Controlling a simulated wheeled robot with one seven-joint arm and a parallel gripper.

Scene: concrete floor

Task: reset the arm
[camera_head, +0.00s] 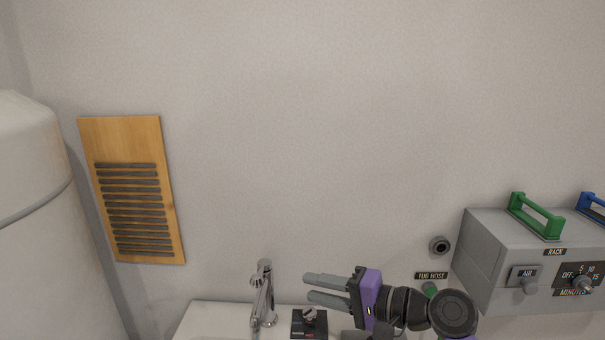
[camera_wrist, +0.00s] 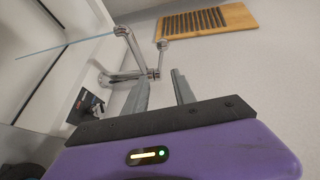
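My gripper (camera_head: 327,289) is purple and black with two grey fingers. In the head view it is at the bottom, pointing left towards a chrome faucet (camera_head: 263,295), with space between the fingertips and the faucet. In the wrist view the fingers (camera_wrist: 160,88) stand apart with nothing between them, so the gripper is open and empty. The faucet (camera_wrist: 136,62) shows just beyond the fingertips there. My arm extends from the gripper to the right; its lower part is cut off by the frame edge.
A white basin (camera_head: 205,318) lies below the faucet, with a small black control box (camera_head: 310,323) on it. A grey panel box (camera_head: 488,255) with green and blue handles is at right, near a tub hose label (camera_head: 432,275). A wooden vent (camera_head: 133,190) and white cylinder (camera_head: 35,200) are left.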

